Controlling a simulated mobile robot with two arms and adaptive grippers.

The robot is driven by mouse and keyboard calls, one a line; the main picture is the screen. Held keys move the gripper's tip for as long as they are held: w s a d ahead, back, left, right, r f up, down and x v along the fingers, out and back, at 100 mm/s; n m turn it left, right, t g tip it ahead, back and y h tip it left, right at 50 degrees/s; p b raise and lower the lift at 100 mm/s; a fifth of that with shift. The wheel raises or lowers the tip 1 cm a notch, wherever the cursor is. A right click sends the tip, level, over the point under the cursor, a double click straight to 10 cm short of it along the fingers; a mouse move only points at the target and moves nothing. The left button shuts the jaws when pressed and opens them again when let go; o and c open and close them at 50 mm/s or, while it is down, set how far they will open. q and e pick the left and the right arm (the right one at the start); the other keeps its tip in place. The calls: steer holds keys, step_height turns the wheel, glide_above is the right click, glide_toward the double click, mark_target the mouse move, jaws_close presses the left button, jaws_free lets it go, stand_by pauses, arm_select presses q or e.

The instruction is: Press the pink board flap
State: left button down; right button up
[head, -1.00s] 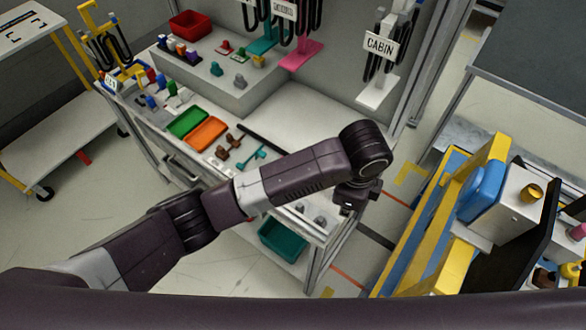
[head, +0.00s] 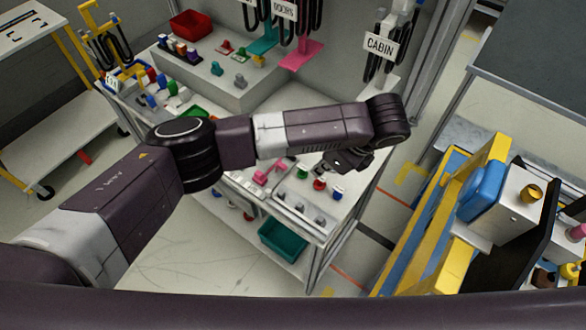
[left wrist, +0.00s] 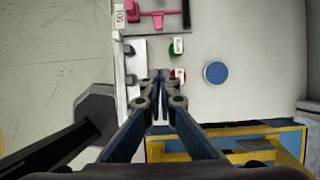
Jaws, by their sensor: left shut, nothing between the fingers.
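In the head view the gripper (head: 336,166) hangs over the worktop's right end, partly hidden by the arm. My right gripper is out of view.
A green button (left wrist: 176,48), a red button (left wrist: 178,74) and a blue disc (left wrist: 215,73) are near the fingertips. A teal bin (head: 283,240) is below the worktop. A yellow and blue frame (head: 440,230) stands to the right. A pink stand (head: 300,54) is at the back.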

mark_target(282, 169)
arm_select(q)
steer(key=p+x, duration=0.2)
steer(key=x, duration=0.7)
steer(key=shift+a+f, duration=0.25)
steer(key=shift+w+a+r+p, duration=0.35)
steer(key=shift+w+a+p, duration=0.45)
steer(key=shift+a+p, duration=0.1)
steer(key=shift+w+a+f, duration=0.1)
steer(key=shift+w+a, duration=0.35)
steer(key=shift+a, duration=0.2)
steer(key=shift+d, duration=0.1)
